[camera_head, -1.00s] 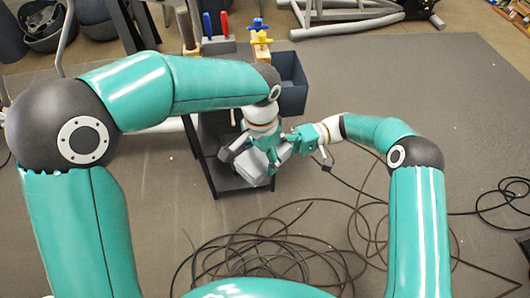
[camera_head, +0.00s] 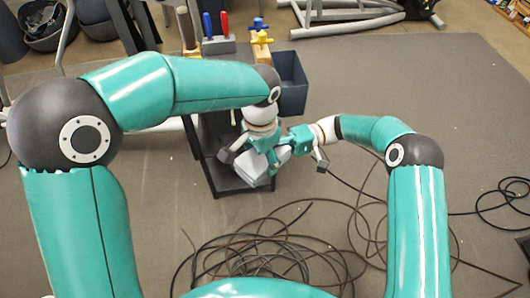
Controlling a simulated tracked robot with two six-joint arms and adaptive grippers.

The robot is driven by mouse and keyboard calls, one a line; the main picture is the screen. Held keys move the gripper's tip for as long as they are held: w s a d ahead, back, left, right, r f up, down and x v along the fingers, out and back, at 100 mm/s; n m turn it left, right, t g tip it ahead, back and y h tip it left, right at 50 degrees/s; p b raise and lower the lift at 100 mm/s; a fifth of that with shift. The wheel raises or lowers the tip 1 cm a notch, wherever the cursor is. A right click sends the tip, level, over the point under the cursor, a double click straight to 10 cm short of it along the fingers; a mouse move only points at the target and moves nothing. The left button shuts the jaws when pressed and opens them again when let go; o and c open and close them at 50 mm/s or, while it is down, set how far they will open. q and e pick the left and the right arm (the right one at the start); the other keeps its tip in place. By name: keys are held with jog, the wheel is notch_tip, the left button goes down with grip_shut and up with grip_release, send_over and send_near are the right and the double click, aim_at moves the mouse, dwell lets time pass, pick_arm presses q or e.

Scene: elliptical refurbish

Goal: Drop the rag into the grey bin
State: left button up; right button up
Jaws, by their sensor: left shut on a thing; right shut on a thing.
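A pale grey, folded-looking thing, which I take for the rag (camera_head: 250,167), is at the two grippers above the dark stand. My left gripper (camera_head: 248,158) comes down over it from above and is shut on it. My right gripper (camera_head: 282,157) reaches in from the right and meets the rag's right side; it is shut on it too, though its fingertips are partly hidden. The grey bin (camera_head: 293,90) is an open, dark blue-grey box behind the grippers, at the right of the stand's top; my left forearm covers its left part.
The dark stand (camera_head: 225,185) is under the grippers. A holder (camera_head: 218,45) with red and blue handled tools and yellow-topped clamps (camera_head: 261,38) stand behind. Coiled cables (camera_head: 265,245) lie on the floor in front.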

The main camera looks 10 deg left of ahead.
pick_arm(q)
jog(key=o, duration=1)
jog(key=shift+w+d+r, duration=0.2)
jog(key=shift+r, duration=0.15)
jog(key=shift+c, duration=0.2)
pick_arm(e)
jog(key=shift+s+a+f, duration=0.1)
jog(key=shift+f, duration=0.3)
pick_arm(q)
jog(key=shift+o, duration=1.1)
jog(key=shift+s+a+f, duration=0.1)
pick_arm(e)
jog(key=shift+r, duration=0.1)
